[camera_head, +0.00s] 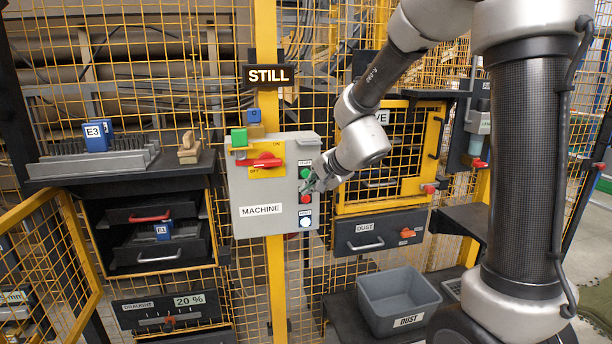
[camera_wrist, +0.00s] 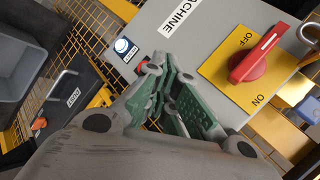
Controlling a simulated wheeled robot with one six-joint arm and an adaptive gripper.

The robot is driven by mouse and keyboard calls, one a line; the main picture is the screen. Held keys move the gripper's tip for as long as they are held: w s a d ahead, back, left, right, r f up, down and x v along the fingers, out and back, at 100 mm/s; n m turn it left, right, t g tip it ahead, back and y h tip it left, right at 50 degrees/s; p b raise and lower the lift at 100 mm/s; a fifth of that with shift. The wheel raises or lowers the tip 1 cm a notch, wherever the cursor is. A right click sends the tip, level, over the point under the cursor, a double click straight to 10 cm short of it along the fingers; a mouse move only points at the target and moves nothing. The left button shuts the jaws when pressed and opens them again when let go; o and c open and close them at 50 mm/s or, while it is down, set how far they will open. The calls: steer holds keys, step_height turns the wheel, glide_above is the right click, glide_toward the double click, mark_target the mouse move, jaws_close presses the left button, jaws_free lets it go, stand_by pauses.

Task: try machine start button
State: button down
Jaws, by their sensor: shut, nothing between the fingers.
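The grey machine box (camera_head: 250,190), labelled MACHINE, is mounted on the yellow post. Its right edge carries a green button (camera_head: 306,172), a red button (camera_head: 305,198) and a white-lit, blue-rimmed button (camera_head: 306,222). A red rotary switch (camera_head: 258,161) sits on a yellow ON/OFF plate. My gripper (camera_head: 312,186) is shut and empty, its tips close to the panel by the green and red buttons; contact cannot be told. In the wrist view my gripper (camera_wrist: 172,65) covers the green button, while the lit button (camera_wrist: 124,46) and red switch (camera_wrist: 250,65) show.
A sign above the box reads STILL (camera_head: 269,75). A green block (camera_head: 239,137) sits on the box's top left. A dust drawer (camera_head: 380,233) and grey dust bin (camera_head: 398,300) are right of and below it. Yellow mesh fencing stands behind. A bench (camera_head: 120,172) is at left.

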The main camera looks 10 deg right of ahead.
mark_target(306, 177)
steer(key=shift+w, duration=2.5)
steer(key=shift+w, duration=0.1)
steer(key=shift+w, duration=0.3)
steer(key=shift+w, duration=0.45)
steer(key=shift+s, duration=0.85)
steer(key=shift+s, duration=0.1)
steer(key=s, duration=0.4)
steer(key=shift+s, duration=0.4)
